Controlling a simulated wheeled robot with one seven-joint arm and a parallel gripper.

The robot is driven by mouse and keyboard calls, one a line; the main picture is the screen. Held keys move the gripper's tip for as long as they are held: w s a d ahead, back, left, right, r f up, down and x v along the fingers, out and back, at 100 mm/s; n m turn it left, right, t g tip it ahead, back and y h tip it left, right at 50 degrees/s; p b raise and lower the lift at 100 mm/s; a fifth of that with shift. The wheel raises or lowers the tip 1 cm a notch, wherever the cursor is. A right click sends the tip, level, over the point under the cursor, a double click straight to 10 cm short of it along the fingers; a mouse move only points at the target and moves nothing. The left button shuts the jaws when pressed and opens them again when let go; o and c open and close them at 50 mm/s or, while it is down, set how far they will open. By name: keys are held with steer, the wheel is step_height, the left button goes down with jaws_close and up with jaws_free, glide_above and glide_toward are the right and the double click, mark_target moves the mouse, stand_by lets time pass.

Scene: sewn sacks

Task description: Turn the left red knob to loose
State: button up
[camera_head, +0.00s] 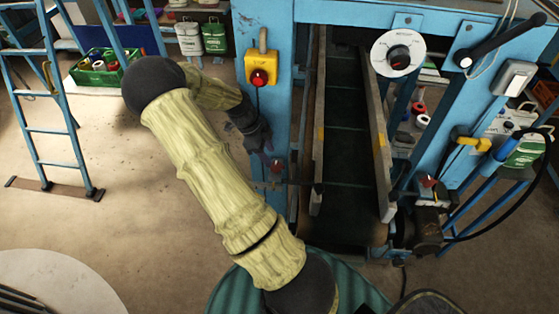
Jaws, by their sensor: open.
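A small dark red knob (277,166), the left one, sits low on the blue upright left of the conveyor. My gripper (268,153) is just above and left of it, fingers pointing down toward it. The jaws are open, small and dark in this view. I cannot tell whether a fingertip touches the knob. The knob's turn position is too small to read. Another red knob (428,181) shows at the lower right of the conveyor, by a motor-like dark part.
A yellow box (260,69) with a red button is on the same upright. A conveyor belt (345,155) runs between side rails. A round white dial (398,54) is at upper right. A blue ladder (45,110) and green crate (97,73) stand left.

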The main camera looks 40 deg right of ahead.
mark_target(281, 166)
steer(key=shift+s+d, duration=0.65)
steer(key=shift+s, duration=0.1)
steer(key=x, duration=0.3)
steer(key=shift+s+d+f+p, duration=0.1)
steer(key=shift+s+f+p, duration=0.05)
steer(key=shift+f+p, duration=0.25)
steer(key=shift+s+d+f, duration=0.15)
steer(key=shift+f, duration=0.4)
steer(key=c, duration=0.9)
